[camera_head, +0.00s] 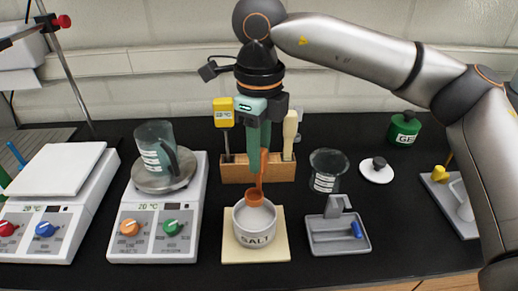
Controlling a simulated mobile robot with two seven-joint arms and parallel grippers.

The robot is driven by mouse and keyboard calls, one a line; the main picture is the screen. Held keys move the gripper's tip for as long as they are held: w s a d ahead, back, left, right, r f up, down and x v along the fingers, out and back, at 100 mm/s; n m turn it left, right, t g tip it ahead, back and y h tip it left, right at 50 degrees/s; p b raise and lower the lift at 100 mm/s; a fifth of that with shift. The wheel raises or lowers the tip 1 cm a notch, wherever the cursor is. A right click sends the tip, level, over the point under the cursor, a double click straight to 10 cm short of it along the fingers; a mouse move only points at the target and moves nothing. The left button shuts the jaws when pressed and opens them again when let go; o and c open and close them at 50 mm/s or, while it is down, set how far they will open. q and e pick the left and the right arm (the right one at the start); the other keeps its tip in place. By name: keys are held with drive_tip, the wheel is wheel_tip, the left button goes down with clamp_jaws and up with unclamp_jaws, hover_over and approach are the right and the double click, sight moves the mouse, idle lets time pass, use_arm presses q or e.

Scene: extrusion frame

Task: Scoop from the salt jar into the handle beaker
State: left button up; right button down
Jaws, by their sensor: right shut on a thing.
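My right gripper (259,165) comes in from the upper right and points down. It is shut on an orange-brown scoop (256,194). The scoop's bowl is at the mouth of the white jar (255,229) marked SALT; I cannot tell how deep it sits or whether it holds salt. The jar stands upright and open on a pale square mat (277,250). The clear handle beaker (153,147), with white markings and a dark handle, stands upright to the left on the round plate of the middle hot plate (152,245). My left gripper is not in view.
A wooden rack (235,172) stands behind the jar. A glass beaker (328,170), a grey tray (338,235) and a white lid (377,169) are to the right. A green container (404,128) stands farther back. Another device (54,215) is at far left.

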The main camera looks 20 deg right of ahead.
sight(259, 178)
drive_tip(key=shift+f+b, duration=0.75)
drive_tip(key=shift+f, duration=0.6)
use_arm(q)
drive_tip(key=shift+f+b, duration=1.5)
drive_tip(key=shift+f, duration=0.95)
use_arm(e)
drive_tip(key=shift+f, duration=1.8)
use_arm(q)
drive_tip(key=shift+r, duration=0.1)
use_arm(e)
drive_tip(key=shift+r, duration=0.1)
drive_tip(key=shift+r+p, duration=3.55)
drive_tip(key=shift+r, duration=1.45)
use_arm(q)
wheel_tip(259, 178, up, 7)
